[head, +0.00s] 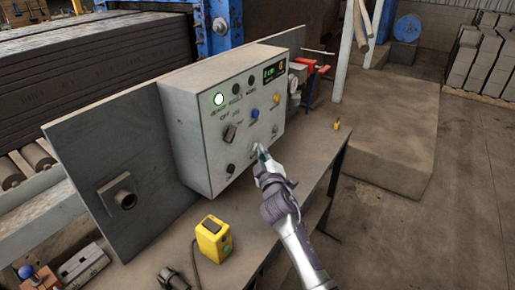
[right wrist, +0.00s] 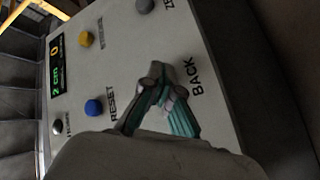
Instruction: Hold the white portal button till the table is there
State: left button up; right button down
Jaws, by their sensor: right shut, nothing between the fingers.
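The grey control box (head: 200,150) stands on the bench, with lamps, knobs and coloured buttons on its front. My right gripper (head: 262,153) is shut and empty, its tips at the lower right part of that front. In the right wrist view the shut fingertips (right wrist: 152,76) are beside the word BACK, at or very near the panel. They hide what lies under them, so I cannot make out the white portal button or tell whether it is pressed. The blue button (head: 255,113) and yellow button (head: 276,98) are uncovered. My left gripper is out of view.
A yellow box (head: 213,239) stands on the bench front. Open floor lies right.

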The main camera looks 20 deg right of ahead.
dwell(0.6)
jog(key=shift+s+d+p, duration=0.4)
jog(key=shift+s+d, duration=0.1)
jog(key=shift+s, duration=0.2)
jog(key=s+d+p, duration=0.1)
jog(key=s, duration=0.1)
jog(key=s+d+p, duration=0.1)
jog(key=s+d, duration=0.1)
dwell(0.5)
